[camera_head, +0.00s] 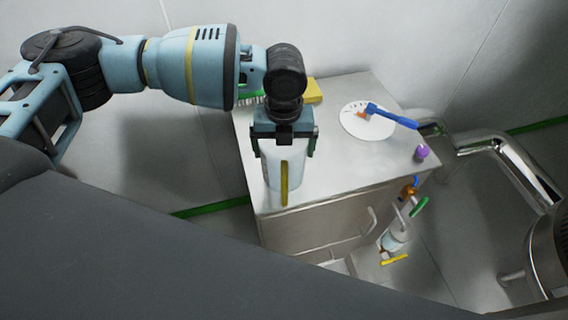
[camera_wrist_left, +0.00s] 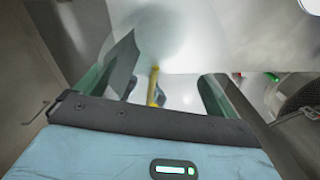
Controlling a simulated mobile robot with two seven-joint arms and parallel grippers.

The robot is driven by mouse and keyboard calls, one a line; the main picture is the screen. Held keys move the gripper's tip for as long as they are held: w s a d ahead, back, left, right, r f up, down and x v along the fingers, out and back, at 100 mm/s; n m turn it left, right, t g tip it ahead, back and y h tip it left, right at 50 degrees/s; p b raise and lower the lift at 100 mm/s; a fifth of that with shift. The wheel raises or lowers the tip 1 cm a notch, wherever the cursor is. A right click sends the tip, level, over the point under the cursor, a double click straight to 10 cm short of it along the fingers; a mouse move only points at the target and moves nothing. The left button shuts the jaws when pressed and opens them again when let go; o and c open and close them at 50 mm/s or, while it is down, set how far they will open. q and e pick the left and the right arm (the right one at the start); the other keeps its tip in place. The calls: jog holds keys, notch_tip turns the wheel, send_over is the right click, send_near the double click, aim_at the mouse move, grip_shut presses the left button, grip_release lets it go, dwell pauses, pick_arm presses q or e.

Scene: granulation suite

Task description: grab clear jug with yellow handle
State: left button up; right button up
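The clear jug (camera_head: 272,168), whitish and see-through, is at the front left corner of the steel cabinet top, with its yellow handle (camera_head: 284,184) facing me. It looks upright; I cannot tell whether its base touches the top. My left gripper (camera_head: 285,150) is over the jug from above, its fingers spread on either side of the jug's upper part. In the left wrist view, the yellow handle (camera_wrist_left: 154,88) shows between the two widely parted green fingers, and no clear grip shows. The gripper hides the jug's rim. My right gripper is not in view.
The steel cabinet (camera_head: 345,165) also bears a white round plate (camera_head: 362,128), a blue-handled tool (camera_head: 392,116), a purple item (camera_head: 421,152) and a yellow block (camera_head: 312,91) behind my gripper. A bottle (camera_head: 394,238) is low at the cabinet's front. Shiny pipework (camera_head: 505,152) stands at right.

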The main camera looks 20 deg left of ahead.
pick_arm(q)
jog(key=c, duration=0.7)
jog(key=shift+r, duration=0.2)
